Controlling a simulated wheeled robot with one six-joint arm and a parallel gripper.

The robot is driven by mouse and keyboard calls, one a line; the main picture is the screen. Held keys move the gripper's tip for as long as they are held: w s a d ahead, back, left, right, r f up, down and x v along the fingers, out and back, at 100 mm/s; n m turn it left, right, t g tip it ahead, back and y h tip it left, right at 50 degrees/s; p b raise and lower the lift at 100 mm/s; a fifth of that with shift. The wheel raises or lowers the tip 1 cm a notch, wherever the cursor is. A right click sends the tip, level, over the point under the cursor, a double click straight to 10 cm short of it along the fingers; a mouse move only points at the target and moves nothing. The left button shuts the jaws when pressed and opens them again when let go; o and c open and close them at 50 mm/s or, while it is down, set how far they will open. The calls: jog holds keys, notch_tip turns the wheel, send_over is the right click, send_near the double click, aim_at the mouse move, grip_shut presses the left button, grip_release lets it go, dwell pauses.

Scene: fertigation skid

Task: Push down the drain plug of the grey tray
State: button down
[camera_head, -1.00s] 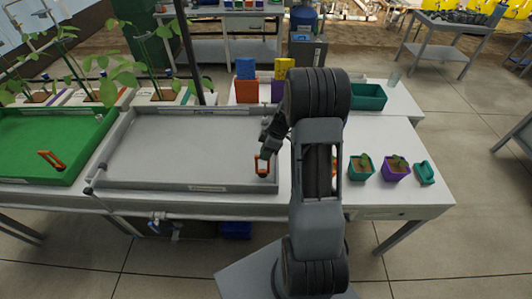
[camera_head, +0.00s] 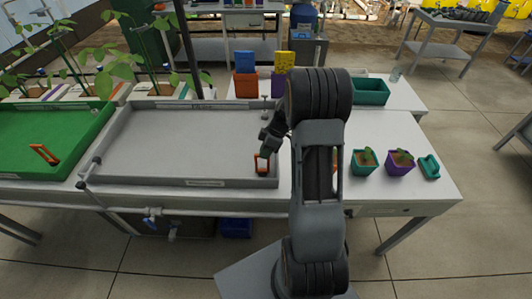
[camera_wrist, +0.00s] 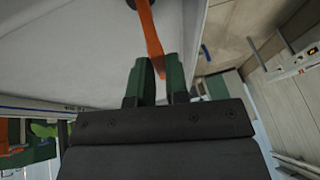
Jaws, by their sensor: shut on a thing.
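The grey tray (camera_head: 190,135) lies on the bench, shallow and empty. Its drain plug shows as an orange handle (camera_head: 261,167) at the front right corner; in the wrist view it is an orange bar (camera_wrist: 151,32) running from a dark round part at the top edge down between my fingers. My gripper (camera_head: 264,152) reaches down over that corner from the right. In the wrist view my gripper (camera_wrist: 157,65) has its green fingers shut on the end of the bar. How deep the plug sits cannot be told.
A green tray (camera_head: 45,135) with a similar orange handle (camera_head: 44,154) is at the left. Small potted seedlings (camera_head: 364,161) and a teal bin (camera_head: 371,91) stand to the right of my arm. Valves and pipes (camera_head: 152,213) run below the bench front.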

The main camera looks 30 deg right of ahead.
jog(key=c, duration=1.1)
grip_release()
jog(key=shift+s+f, duration=0.1)
jog(key=shift+f, duration=0.1)
jog(key=shift+d+r, duration=0.25)
jog(key=shift+r, duration=0.25)
jog(key=b+v, duration=0.1)
jog(key=v, duration=1.1)
jog(key=shift+d+r, duration=0.1)
jog(key=shift+r, duration=0.2)
